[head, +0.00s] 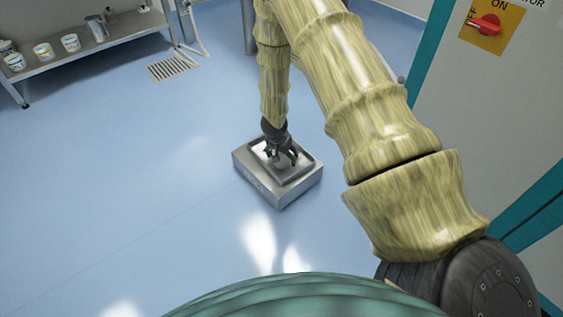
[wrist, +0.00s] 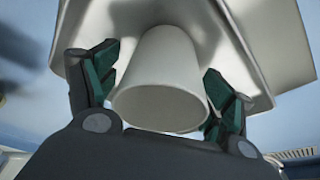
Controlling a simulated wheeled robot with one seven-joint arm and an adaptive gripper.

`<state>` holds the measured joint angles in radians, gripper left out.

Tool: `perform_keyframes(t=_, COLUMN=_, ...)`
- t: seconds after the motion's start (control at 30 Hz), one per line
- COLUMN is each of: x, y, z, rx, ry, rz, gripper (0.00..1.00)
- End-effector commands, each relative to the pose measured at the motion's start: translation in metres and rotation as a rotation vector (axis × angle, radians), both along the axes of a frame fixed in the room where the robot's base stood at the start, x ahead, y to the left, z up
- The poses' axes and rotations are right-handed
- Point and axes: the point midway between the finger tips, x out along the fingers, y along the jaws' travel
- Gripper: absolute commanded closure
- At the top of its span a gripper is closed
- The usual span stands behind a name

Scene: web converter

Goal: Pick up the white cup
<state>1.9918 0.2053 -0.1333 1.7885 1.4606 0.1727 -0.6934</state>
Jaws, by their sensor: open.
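The white cup (wrist: 160,85) is a plain, smooth, tapered cup standing on a metal surface in the wrist view. Its wider end is toward my camera and its narrower end is away. My gripper (wrist: 161,78) is open, with one dark green-padded finger on each side of the cup. A gap shows on the left side; I cannot tell if the right finger touches. In the head view my gripper (head: 281,157) is low over the shallow tray top of a metal box (head: 270,192), and it hides most of the cup there.
A metal shelf (head: 105,42) with several white tubs and a metal jug stands at the back left. A floor drain (head: 174,67) lies near it. A cabinet with a red switch (head: 485,25) is at the right. The blue floor left of the box is clear.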

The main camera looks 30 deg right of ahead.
Motion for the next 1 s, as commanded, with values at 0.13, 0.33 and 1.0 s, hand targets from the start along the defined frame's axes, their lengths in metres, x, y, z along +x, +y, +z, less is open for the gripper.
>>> perform_keyframes(t=0.13, x=0.000, y=0.000, z=0.000, rx=0.000, ry=0.000, rz=0.001, gripper=0.18)
perform_keyframes(t=0.33, x=0.000, y=0.000, z=0.000, rx=0.000, ry=0.000, rz=0.000, gripper=0.40)
perform_keyframes(t=1.0, x=0.000, y=0.000, z=0.010, rx=0.000, ry=-0.001, rz=0.000, gripper=0.65)
